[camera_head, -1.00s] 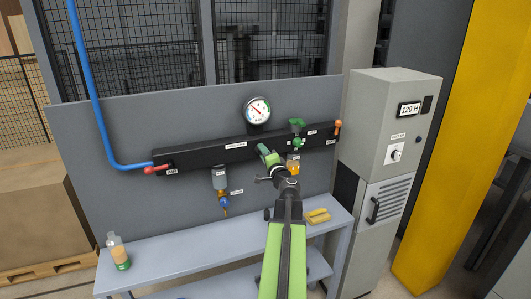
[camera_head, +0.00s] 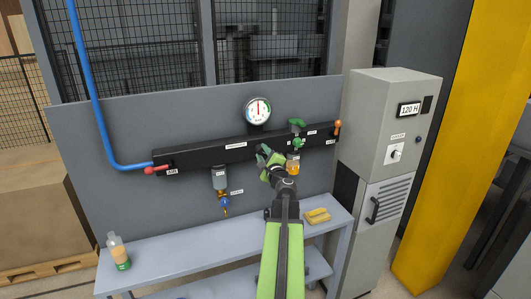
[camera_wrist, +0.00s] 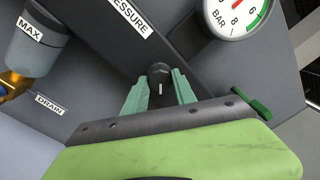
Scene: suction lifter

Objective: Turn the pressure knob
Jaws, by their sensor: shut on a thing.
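The pressure knob (camera_wrist: 160,84) is black and round with a white mark on its face. In the wrist view it sits between the green fingers of my gripper (camera_wrist: 159,92), which are shut on it from both sides. The PRESSURE label (camera_wrist: 130,17) is above it. In the head view my gripper (camera_head: 265,156) is at the black manifold bar (camera_head: 205,153) and mostly hides the knob. The round pressure gauge (camera_head: 258,110) is above the bar, its red needle pointing about straight up. Part of the gauge also shows in the wrist view (camera_wrist: 234,14).
A filter bowl (camera_head: 219,179) hangs left of my gripper, an amber oil bowl (camera_head: 293,165) close on the right. A green valve handle (camera_head: 297,123) and an orange lever (camera_head: 337,126) are further right.

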